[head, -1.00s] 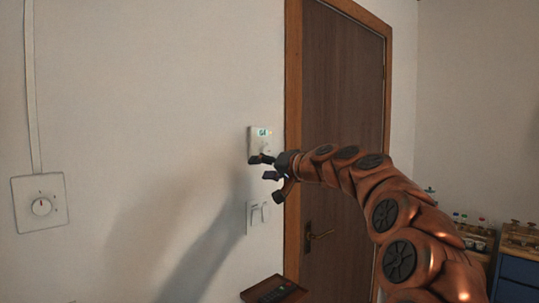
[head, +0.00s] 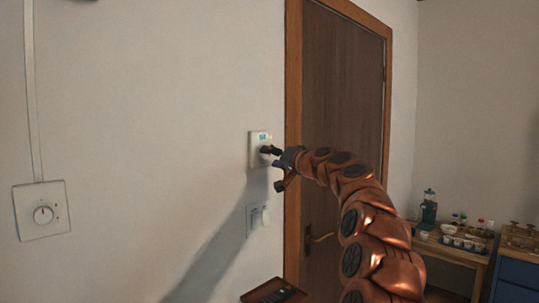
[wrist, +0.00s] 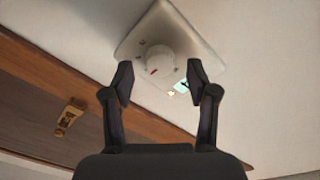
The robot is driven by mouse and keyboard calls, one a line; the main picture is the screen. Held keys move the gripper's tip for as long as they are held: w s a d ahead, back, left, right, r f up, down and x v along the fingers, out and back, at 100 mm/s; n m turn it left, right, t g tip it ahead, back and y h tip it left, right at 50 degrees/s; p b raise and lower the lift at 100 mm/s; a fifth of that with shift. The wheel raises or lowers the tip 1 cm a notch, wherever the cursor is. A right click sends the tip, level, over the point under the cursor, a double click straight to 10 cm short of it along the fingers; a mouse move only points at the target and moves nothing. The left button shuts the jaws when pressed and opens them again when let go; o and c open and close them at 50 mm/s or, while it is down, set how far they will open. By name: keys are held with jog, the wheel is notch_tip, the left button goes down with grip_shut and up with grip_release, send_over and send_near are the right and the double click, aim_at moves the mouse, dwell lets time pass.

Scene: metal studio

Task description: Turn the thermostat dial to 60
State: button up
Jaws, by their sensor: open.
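The thermostat (head: 260,137) is a pale plate with a small lit display, fixed to the wall left of the door frame. In the wrist view the thermostat (wrist: 180,30) shows a round white dial (wrist: 153,62) with a red mark. My gripper (wrist: 153,78) is open, with one finger on each side of the dial. I cannot tell whether the fingers touch it. In the head view my gripper (head: 274,158) covers part of the dial. The display is too small to read.
A light switch (head: 258,216) is on the wall below the thermostat. Another wall dial plate (head: 41,210) is at far left. A brown wooden door (head: 345,110) is to the right. A small tray (head: 273,291) is below. A table with small items (head: 458,241) stands at right.

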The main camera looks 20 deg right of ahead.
jog(key=shift+p+x, duration=0.3)
jog(key=shift+x, duration=0.65)
jog(key=shift+c, duration=0.4)
grip_shut()
jog(key=shift+f, duration=0.1)
